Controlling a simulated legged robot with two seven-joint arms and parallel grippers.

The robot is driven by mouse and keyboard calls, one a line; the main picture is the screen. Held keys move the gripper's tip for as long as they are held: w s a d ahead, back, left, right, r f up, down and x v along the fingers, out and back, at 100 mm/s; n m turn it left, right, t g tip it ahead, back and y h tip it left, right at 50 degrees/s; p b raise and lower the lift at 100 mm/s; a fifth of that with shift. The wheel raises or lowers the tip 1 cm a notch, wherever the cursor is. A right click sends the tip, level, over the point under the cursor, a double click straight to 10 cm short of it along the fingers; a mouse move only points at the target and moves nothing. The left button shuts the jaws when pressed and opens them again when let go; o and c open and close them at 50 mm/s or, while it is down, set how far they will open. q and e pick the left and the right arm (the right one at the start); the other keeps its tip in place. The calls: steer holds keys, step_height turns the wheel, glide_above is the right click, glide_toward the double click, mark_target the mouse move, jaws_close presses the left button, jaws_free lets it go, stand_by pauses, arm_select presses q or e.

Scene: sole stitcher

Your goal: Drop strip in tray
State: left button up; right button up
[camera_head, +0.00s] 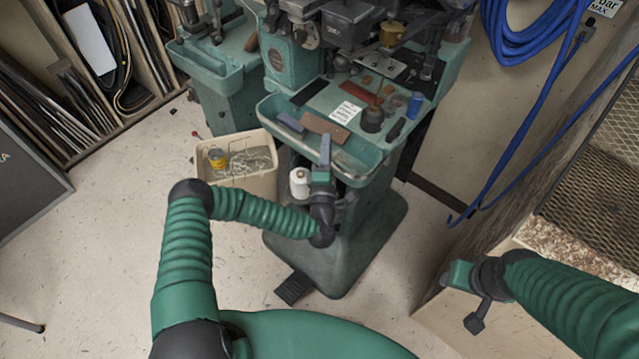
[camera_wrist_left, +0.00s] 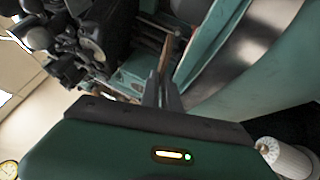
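The brown strip (camera_head: 325,127) is at the front of the green stitching machine, and it shows nearly edge-on in the left wrist view (camera_wrist_left: 164,52). My left gripper (camera_head: 325,146) has its grey fingers close together on the strip; part of the strip is hidden behind a finger. The fingers also show in the left wrist view (camera_wrist_left: 163,90). The green tray (camera_head: 352,167) is the rimmed trough along the machine's front, just below the strip. I cannot tell whether the strip touches it. My right gripper (camera_head: 458,275) is at the lower right, fingers not clear.
A blue-grey strip (camera_head: 290,122) lies left of the brown one. A white label (camera_head: 346,112), dark red block (camera_head: 360,92) and blue spool (camera_head: 415,105) are on the machine top. A beige bin (camera_head: 250,183) and white thread cone (camera_head: 299,182) are below left.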

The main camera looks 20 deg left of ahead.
arm_select(q)
steer(key=s+d+f+m, duration=0.1)
steer(key=s+f, duration=0.1)
steer(key=s, duration=0.5)
steer(key=s+d+f+t+h+p, duration=0.1)
steer(key=s+d+f, duration=0.1)
steer(key=s, duration=0.6)
steer(key=shift+s+d+f+m, duration=0.2)
steer(key=shift+f+m, duration=0.2)
steer(key=shift+f, duration=0.3)
arm_select(e)
steer(key=shift+w, duration=0.85)
arm_select(q)
steer(key=shift+d, duration=0.15)
arm_select(e)
steer(key=shift+d, duration=0.2)
